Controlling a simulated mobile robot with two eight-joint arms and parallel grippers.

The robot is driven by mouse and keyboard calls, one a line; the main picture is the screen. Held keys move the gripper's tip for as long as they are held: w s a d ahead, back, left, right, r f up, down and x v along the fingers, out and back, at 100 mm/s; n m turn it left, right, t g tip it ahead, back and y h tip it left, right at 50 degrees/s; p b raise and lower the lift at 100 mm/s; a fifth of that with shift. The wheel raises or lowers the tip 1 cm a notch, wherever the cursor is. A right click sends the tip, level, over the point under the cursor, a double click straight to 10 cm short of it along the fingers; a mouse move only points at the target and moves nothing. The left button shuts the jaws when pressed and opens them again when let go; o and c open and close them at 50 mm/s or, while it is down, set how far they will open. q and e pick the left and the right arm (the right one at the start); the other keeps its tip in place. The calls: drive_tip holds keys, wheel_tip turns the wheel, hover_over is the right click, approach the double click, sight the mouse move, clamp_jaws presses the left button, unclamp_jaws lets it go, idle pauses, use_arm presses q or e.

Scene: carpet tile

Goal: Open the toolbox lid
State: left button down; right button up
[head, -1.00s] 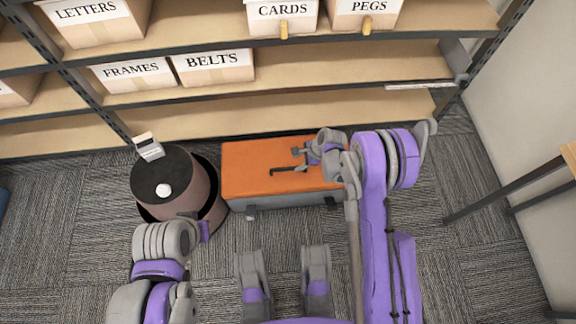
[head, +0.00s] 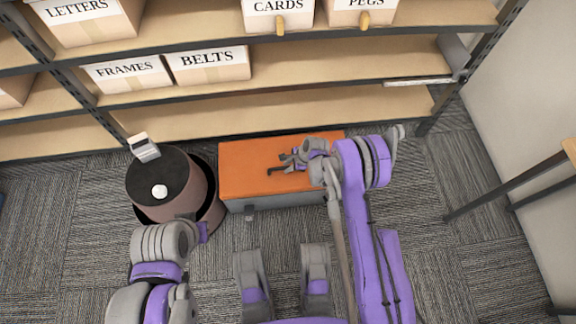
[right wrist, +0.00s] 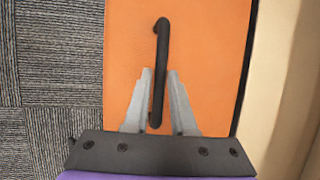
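The toolbox is a grey box with a flat orange lid (head: 245,171), on the carpet in front of the shelves. The lid lies closed. A dark bar handle (head: 272,170) is on the lid; it also shows in the right wrist view (right wrist: 160,50). My right gripper (head: 283,162) is over the lid at the handle. In the right wrist view its fingers (right wrist: 160,72) are apart, one on each side of the handle, with small gaps. My left arm shows at the lower left of the head view, but its fingers are not visible.
A round dark-topped brown container (head: 177,168) stands close left of the toolbox, with a white knob and a small grey-white object on top. Shelves (head: 270,118) with labelled boxes run behind. A table leg (head: 510,180) is at the right. Carpet in front is clear.

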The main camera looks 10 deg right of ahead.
clamp_jaws()
idle(1.1)
